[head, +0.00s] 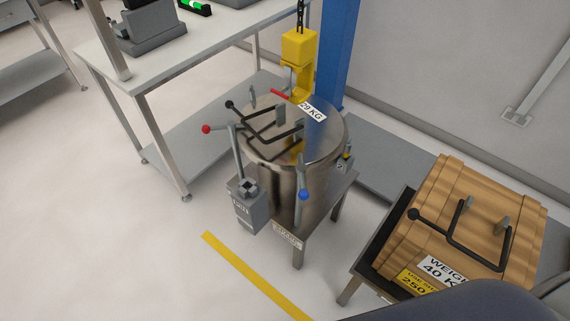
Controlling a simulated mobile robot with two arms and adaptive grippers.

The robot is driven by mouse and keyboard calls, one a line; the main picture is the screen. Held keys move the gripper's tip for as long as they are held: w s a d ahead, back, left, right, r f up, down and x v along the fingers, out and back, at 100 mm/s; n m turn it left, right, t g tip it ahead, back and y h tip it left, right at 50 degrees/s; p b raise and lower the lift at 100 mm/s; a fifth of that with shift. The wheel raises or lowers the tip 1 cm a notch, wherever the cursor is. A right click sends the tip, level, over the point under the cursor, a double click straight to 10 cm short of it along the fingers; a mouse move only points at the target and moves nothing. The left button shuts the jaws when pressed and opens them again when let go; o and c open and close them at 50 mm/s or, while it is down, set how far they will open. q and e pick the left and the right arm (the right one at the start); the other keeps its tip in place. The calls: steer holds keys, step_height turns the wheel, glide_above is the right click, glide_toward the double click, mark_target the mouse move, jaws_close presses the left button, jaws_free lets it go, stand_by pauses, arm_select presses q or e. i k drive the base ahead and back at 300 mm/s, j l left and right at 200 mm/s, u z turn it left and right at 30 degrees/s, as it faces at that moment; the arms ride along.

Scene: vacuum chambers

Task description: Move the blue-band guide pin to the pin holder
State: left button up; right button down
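I cannot make out a guide pin with a blue band for certain. A grey rod with a blue ball end (304,195) stands against the front right side of the steel chamber (275,190). I cannot tell whether it is a pin or a clamp handle. No part is clearly marked as the pin holder. A dark grey stand (152,28) is on the workbench at the upper left, and a small grey labelled box (250,208) is at the chamber's front left; its text is too small to read. Neither of my grippers is in view.
The chamber sits on a metal stand, below a yellow hoist hook block (299,48) and beside a blue column (334,50). A wooden weight crate (475,220) stands at the right. Floor is clear at the left, with a yellow floor stripe (255,277) in front.

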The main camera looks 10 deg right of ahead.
mark_target(259, 195)
steer(key=i+j+z, duration=0.65)
steer(key=j, duration=0.35)
steer(key=i, duration=0.1)
